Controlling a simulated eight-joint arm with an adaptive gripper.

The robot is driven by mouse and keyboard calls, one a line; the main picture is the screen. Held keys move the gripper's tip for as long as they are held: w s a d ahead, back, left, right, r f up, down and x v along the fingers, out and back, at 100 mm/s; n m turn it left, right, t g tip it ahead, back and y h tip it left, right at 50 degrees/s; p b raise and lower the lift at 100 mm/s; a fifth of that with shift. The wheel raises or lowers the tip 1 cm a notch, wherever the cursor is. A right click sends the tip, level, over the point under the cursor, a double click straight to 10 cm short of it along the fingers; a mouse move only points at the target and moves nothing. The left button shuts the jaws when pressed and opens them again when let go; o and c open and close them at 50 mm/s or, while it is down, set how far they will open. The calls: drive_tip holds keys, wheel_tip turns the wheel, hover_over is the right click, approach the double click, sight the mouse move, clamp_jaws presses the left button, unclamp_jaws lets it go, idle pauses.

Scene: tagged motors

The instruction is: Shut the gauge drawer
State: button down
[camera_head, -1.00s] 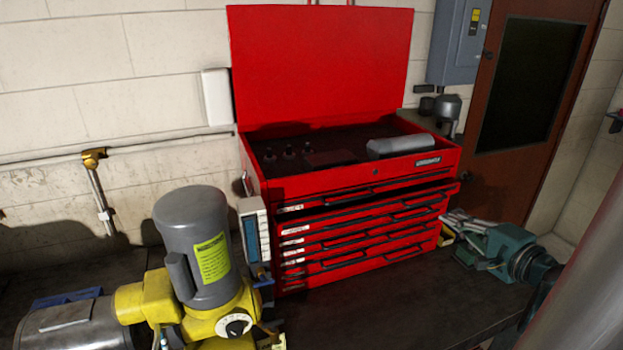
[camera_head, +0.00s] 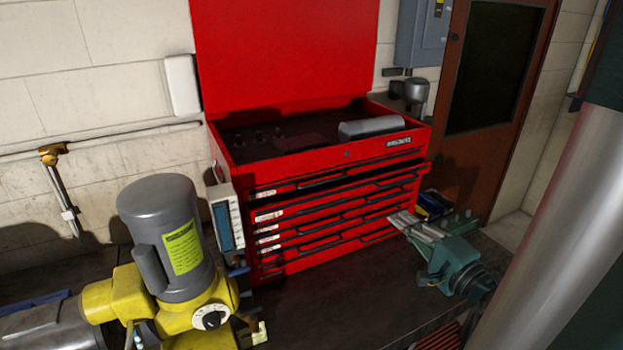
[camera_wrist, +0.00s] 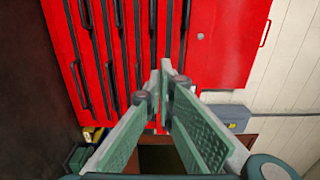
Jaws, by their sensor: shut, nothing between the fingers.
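The red tool chest (camera_head: 215,150) stands on the bench against the wall, its lid raised. One upper drawer (camera_head: 330,204) sticks out a little, with a dark gap above its front. Its label is too small to read, so I cannot tell by name that it is the gauge drawer. My gripper (camera_head: 398,217) is at the chest's right front, its fingers overlapping the drawer fronts in the head view. In the wrist view the fingertips (camera_wrist: 160,80) are together and empty before the sideways-looking drawers. Whether they touch a drawer is unclear.
Small items (camera_head: 435,204) lie right of the chest. The bench (camera_head: 330,285) before the chest is mostly clear.

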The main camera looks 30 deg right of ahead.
sight(365, 190)
drive_tip(key=shift+w, duration=0.15)
drive_tip(key=shift+w+b, duration=0.35)
drive_tip(key=shift+w, duration=6.5)
drive_tip(key=shift+w, duration=0.15)
drive_tip(key=shift+w+b, duration=0.35)
drive_tip(key=shift+w, duration=0.8)
drive_tip(key=shift+s, duration=0.15)
drive_tip(key=s, duration=1.3)
drive_tip(key=shift+s+p, duration=0.35)
drive_tip(key=shift+w, duration=0.1)
